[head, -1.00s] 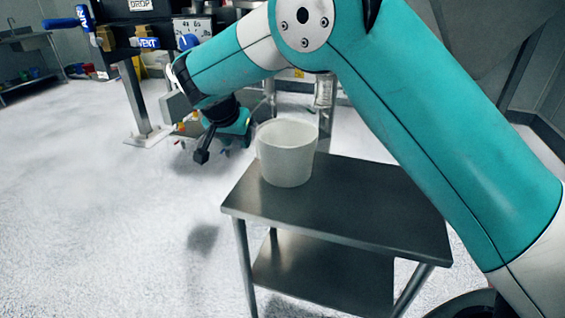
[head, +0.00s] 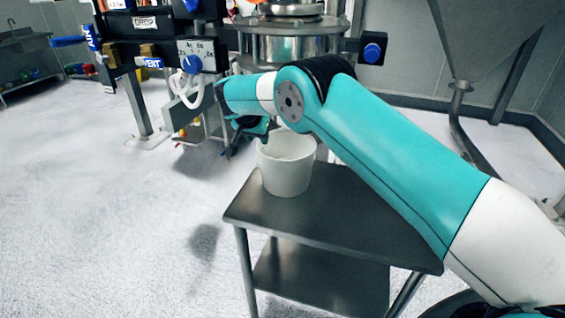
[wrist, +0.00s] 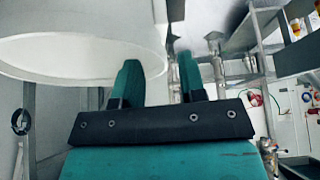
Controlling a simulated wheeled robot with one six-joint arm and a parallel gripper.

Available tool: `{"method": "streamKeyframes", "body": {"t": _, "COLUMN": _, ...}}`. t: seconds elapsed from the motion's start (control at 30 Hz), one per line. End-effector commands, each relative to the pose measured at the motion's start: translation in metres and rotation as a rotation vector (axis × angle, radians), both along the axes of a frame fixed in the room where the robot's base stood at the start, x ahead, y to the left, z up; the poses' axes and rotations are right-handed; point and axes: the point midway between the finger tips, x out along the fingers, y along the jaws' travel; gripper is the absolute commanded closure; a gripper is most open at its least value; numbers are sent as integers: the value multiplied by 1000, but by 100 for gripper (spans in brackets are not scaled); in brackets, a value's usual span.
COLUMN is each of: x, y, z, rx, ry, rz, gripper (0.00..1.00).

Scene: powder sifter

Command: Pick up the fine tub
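The fine tub, a plain whitish round tub (head: 288,172), stands upright on the far left corner of a small steel table (head: 345,215). In the wrist view the tub's pale round rim (wrist: 60,72) fills the upper left. My gripper (wrist: 160,74) shows two teal fingers spread apart there. The left finger overlaps the rim's right edge; the right finger is outside it. I cannot tell whether either finger touches the tub.
The table has a lower shelf (head: 320,275) and a bare top right of the tub. A steel sifter (head: 285,45) stands behind. A control box (head: 197,55) and dark frame stand at the back left. A grey hopper (head: 490,40) is at upper right. Floor at left is clear.

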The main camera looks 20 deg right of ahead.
Motion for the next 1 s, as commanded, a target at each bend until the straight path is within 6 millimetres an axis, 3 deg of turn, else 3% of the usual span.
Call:
{"method": "streamKeyframes", "body": {"t": 0.2, "x": 12, "y": -8, "z": -23, "rx": 1, "ry": -1, "rz": 0, "gripper": 62}}
{"method": "streamKeyframes", "body": {"t": 0.47, "x": 13, "y": -9, "z": -27, "rx": 1, "ry": -2, "rz": 1, "gripper": 62}}
{"method": "streamKeyframes", "body": {"t": 0.63, "x": 13, "y": -9, "z": -27, "rx": 0, "ry": -1, "rz": 0, "gripper": 99}}
{"method": "streamKeyframes", "body": {"t": 1.0, "x": 13, "y": -8, "z": -27, "rx": 1, "ry": -2, "rz": 1, "gripper": 100}}
